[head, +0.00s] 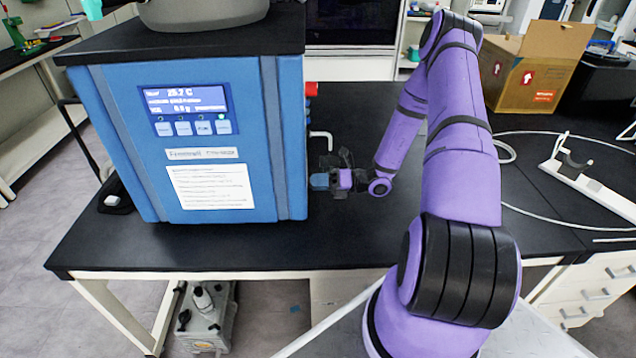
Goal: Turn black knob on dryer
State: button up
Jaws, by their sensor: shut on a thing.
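The freeze dryer (150,110) is a blue box with a black top, standing on the left part of the bench. Its front has a lit display and a row of buttons. My gripper (320,181) is at the dryer's right side, low down, with its fingers pointing left against that side wall. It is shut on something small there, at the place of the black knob. The knob itself is hidden behind the fingers and the dryer's front edge, so I cannot see how it is turned.
A red fitting (311,89) and a bent white pipe (322,140) stick out of the dryer's right side above my gripper. The black bench top (250,248) is clear in front. A cardboard box (525,75) and a white stand (590,185) are on the right.

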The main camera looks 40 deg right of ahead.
dwell(0.4)
jog(key=o, duration=0.9)
jog(key=v, duration=1.1)
